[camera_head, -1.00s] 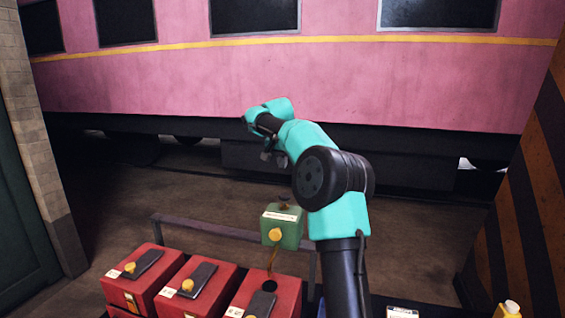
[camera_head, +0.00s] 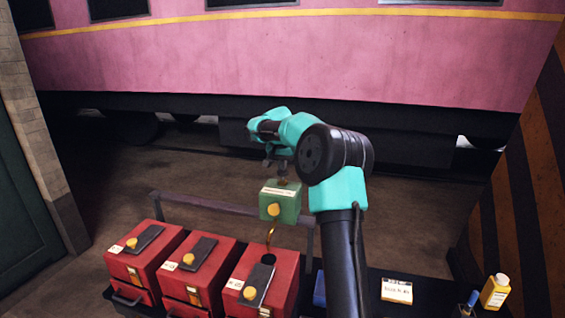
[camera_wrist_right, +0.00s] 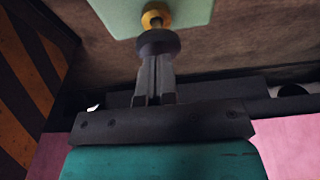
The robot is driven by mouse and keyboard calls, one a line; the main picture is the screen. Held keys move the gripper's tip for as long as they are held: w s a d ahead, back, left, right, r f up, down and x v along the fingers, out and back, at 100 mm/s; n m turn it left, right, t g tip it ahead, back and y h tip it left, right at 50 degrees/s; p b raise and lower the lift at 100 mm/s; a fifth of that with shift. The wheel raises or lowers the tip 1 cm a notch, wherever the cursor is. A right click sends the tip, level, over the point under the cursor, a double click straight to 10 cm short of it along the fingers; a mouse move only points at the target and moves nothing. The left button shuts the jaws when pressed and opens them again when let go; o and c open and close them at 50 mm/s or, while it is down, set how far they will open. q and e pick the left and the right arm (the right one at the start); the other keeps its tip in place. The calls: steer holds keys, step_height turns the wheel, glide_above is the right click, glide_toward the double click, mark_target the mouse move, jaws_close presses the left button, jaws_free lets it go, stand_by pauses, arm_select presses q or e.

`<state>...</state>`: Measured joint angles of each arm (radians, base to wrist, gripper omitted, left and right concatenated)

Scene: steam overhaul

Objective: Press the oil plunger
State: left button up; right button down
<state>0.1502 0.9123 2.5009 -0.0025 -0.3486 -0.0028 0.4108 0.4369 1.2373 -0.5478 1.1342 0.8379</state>
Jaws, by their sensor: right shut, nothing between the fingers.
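The green oiler box (camera_head: 281,204) with a pale label and a yellow knob sits on the rail, above a curved brass spout. Its plunger (camera_head: 283,181) stands on top. In the right wrist view the plunger's dark round cap (camera_wrist_right: 157,42) and brass collar (camera_wrist_right: 155,18) show against the green box (camera_wrist_right: 190,10). My right gripper (camera_head: 281,173) is right over the plunger, fingers shut and empty. In the right wrist view its fingertips (camera_wrist_right: 156,60) meet the cap or nearly do; I cannot tell if they press it. My left gripper is not in view.
Several red boxes (camera_head: 146,262) with dark lids stand in a row below. The third has an opening under the spout. A yellow bottle (camera_head: 495,291) and a small labelled box (camera_head: 397,291) stand at right. A pink carriage (camera_head: 300,65) fills the back.

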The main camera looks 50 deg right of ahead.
steer(key=shift+f, duration=1.45)
steer(key=shift+r, duration=0.1)
step_height(320, 180, up, 4)
steer(key=shift+r, duration=0.2)
steer(key=v, duration=0.9)
steer(key=shift+a+r, duration=0.2)
steer(key=shift+r, duration=0.1)
